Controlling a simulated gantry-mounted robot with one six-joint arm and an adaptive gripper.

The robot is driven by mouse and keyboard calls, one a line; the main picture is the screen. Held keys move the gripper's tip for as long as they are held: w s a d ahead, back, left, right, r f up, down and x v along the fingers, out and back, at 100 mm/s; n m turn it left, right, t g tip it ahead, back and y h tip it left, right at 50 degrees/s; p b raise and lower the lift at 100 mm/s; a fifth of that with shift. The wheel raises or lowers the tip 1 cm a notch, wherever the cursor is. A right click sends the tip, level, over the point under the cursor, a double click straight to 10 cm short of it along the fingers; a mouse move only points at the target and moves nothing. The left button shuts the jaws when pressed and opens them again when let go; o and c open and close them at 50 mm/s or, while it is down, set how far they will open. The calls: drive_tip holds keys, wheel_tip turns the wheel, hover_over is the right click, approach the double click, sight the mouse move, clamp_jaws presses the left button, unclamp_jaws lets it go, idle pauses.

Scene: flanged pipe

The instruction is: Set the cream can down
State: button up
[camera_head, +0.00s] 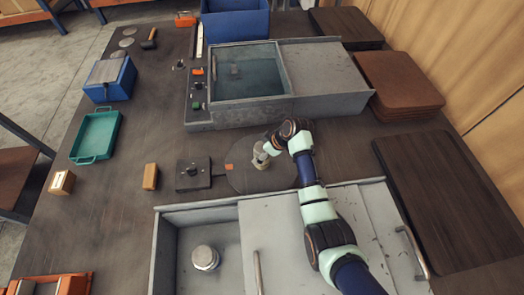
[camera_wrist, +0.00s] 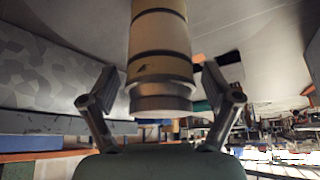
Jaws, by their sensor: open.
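The cream can (camera_head: 260,161) is upright on the dark round plate (camera_head: 240,178) near the middle of the bench. In the wrist view the can (camera_wrist: 160,40) shows cream with dark bands and a grey metal end, and its far end runs out of the frame. My gripper (camera_head: 268,149) is at the can in the head view. In the wrist view my gripper (camera_wrist: 160,78) is open, with one finger on each side of the can and a visible gap to each. The can's contact with the plate is too small to make out.
A grey bin (camera_head: 199,213) with a sliding cover stands in front, with a round metal lid (camera_head: 205,258) inside. A grey tank (camera_head: 330,98) stands behind the plate. A small black box (camera_head: 193,173) and a wooden block (camera_head: 150,177) lie to the left.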

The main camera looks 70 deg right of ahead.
drive_tip(key=shift+s+r+p, duration=0.15)
drive_tip(key=shift+r+p, duration=0.15)
drive_tip(key=shift+r, duration=0.2)
drive_tip(key=p+v, duration=0.3)
drive_tip(key=v, duration=0.8)
drive_tip(key=shift+s+r, duration=0.1)
